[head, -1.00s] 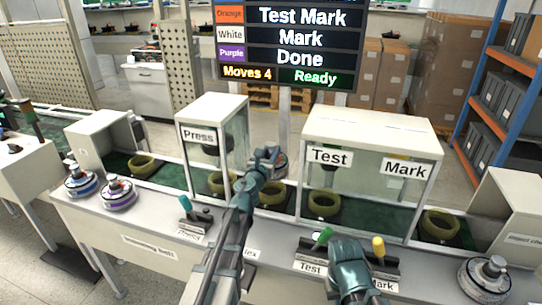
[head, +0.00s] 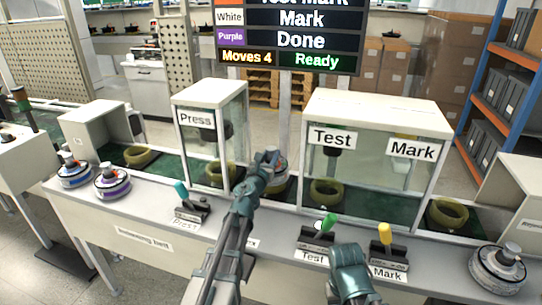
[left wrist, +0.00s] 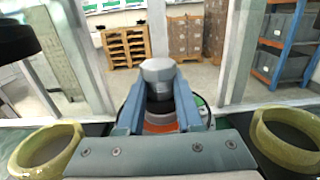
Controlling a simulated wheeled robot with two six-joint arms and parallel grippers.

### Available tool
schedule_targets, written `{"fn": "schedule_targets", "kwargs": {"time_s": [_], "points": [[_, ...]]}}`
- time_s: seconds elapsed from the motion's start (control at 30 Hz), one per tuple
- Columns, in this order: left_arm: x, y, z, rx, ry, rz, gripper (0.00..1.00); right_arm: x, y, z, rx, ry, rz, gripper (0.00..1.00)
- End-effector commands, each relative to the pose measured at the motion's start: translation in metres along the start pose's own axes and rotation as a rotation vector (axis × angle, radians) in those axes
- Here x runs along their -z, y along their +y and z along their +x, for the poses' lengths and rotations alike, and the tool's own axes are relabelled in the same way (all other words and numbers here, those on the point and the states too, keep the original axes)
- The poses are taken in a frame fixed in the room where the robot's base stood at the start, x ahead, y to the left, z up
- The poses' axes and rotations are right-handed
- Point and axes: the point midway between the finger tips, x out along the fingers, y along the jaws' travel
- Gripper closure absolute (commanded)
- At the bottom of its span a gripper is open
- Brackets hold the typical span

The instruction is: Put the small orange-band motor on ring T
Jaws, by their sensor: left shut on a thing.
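My left gripper (head: 267,157) is shut on the small orange-band motor (left wrist: 158,110), which has a grey cap and an orange band low down. In the head view the motor (head: 280,162) is mostly behind the gripper, between the Press and Test/Mark booths. Whether it touches anything below is hidden. No ring is lettered T; an olive ring (head: 325,192) sits under the Test sign and also shows at right in the left wrist view (left wrist: 290,140). My right gripper (head: 352,280) is by the Test and Mark levers; its fingers are unclear.
The Press booth (head: 210,135) and Test/Mark booth (head: 375,150) have posts and clear panels beside the left gripper. Levers line the front edge. The board (head: 290,58) reads Ready.

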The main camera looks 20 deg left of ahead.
Motion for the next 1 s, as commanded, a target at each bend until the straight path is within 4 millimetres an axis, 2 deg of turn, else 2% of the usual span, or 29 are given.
{"fn": "schedule_targets", "kwargs": {"time_s": [0.37, 0.4, 0.53, 0.93, 1.0], "points": [[0.0026, -0.0002, -0.0001, 0.001, 0.0, -0.001, 1.0, 0.0002, -0.0003, 0.0027, 0.0, 0.0, 0.0, 1.0], [0.0015, 0.0, -0.0001, 0.0, 0.0, 0.0, 0.58, 0.0001, -0.0001, 0.0015, 0.0, 0.0, 0.0, 1.0], [0.0014, -0.0001, -0.0001, 0.0, 0.0, 0.0, 0.35, 0.0001, -0.0001, 0.0014, 0.0, 0.0, 0.0, 1.0], [-0.0017, -0.0001, 0.0, 0.0, 0.0, 0.0, 0.35, -0.0001, 0.0002, -0.0017, 0.0, 0.0, 0.0, 1.0], [-0.0009, -0.0001, -0.005, 0.0, 0.0, 0.0, 0.35, 0.0, 0.0001, -0.0008, 0.0, 0.0, 0.0, 1.0]]}}
